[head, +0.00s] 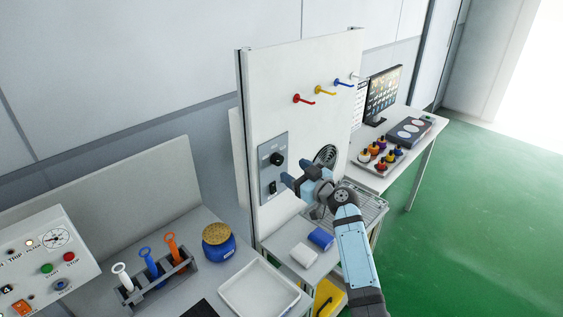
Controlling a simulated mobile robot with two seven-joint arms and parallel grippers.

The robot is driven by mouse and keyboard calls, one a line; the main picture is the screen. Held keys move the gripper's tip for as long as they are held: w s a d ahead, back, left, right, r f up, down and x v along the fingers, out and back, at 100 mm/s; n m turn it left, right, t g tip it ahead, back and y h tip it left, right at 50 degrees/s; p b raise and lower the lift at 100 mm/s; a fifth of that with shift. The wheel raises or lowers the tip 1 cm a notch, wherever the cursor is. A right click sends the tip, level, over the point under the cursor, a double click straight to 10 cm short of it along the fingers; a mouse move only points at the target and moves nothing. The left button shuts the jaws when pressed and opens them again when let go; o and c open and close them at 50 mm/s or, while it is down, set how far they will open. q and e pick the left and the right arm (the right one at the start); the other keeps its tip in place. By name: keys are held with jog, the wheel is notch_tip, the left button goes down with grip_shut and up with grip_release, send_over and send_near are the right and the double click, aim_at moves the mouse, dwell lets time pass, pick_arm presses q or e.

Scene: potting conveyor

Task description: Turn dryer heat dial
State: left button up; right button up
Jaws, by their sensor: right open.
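The heat dial (277,159) is a round black knob on a grey control plate (264,184), fixed low on the white upright panel. A black switch (272,187) sits below the dial on the same plate. My right gripper (287,187) is open and empty. In the picture it lies just right of the plate, below and to the right of the dial, and appears apart from it. A round dark vent (325,156) is partly hidden behind my right arm. My left gripper is not in view.
Coloured hooks (303,98) stick out from the panel above. A wire rack (369,208), a blue block (321,239) and a white block (303,255) lie below my right arm. Left are a blue jar (218,243), a white tray (259,291) and a tool rack (157,281).

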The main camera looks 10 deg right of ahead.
aim_at(280, 162)
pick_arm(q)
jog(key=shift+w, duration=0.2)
pick_arm(e)
jog(key=x, duration=0.4)
jog(key=shift+w+a, duration=0.15)
jog(key=shift+w, duration=0.15)
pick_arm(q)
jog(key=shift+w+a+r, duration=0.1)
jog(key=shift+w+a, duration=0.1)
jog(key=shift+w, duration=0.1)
pick_arm(e)
jog(key=shift+w+a, duration=0.35)
jog(key=shift+w, duration=0.25)
jog(key=shift+c, duration=0.4)
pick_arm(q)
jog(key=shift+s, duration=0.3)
pick_arm(e)
jog(key=c, duration=0.8)
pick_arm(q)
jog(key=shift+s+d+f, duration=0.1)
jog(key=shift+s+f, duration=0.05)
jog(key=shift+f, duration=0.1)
pick_arm(e)
jog(key=shift+c, duration=0.2)
